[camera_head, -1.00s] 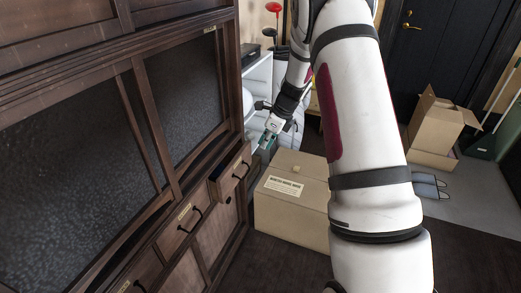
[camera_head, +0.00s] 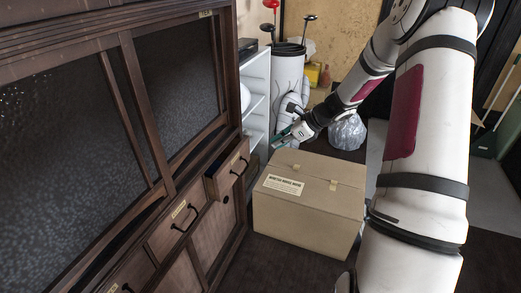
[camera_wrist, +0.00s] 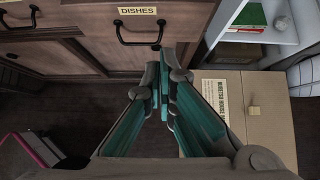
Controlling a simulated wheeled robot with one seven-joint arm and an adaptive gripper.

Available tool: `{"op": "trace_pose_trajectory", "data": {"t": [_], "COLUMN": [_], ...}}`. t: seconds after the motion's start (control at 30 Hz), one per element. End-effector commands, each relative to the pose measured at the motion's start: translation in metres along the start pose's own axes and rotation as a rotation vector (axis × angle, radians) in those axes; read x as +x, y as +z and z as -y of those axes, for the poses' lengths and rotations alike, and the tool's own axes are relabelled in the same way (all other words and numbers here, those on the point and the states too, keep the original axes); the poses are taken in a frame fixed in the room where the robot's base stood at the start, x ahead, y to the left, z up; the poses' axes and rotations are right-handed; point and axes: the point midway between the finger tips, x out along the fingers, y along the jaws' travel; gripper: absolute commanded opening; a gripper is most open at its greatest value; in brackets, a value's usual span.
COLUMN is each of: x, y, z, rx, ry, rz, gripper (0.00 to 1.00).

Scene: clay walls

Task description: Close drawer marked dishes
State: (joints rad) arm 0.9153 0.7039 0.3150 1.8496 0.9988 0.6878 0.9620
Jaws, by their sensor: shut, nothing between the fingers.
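The drawer marked dishes (camera_wrist: 100,27) shows at the top of the wrist view with its DISHES label and dark bar handle. In the head view it is the rightmost drawer (camera_head: 229,172) of the dark wooden cabinet, and it stands partly pulled out. My gripper (camera_head: 280,141) is in front of and to the right of this drawer, apart from it. In the wrist view my gripper (camera_wrist: 162,72) is shut and empty, with its teal-padded fingers pointing toward the area just below the handle.
A closed cardboard box (camera_head: 310,205) stands on the floor right of the cabinet, below my gripper. A white shelf unit (camera_head: 257,95) is beyond the cabinet's end. A neighbouring drawer (camera_head: 178,228) is to the left.

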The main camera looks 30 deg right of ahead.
Motion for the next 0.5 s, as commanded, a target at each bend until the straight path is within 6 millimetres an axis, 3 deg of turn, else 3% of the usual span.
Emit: {"op": "trace_pose_trajectory", "data": {"t": [0.5], "x": [0.096], "y": [-0.002], "z": [-0.001], "rx": [0.002], "ry": [0.004], "rz": [-0.001], "gripper": [0.0]}}
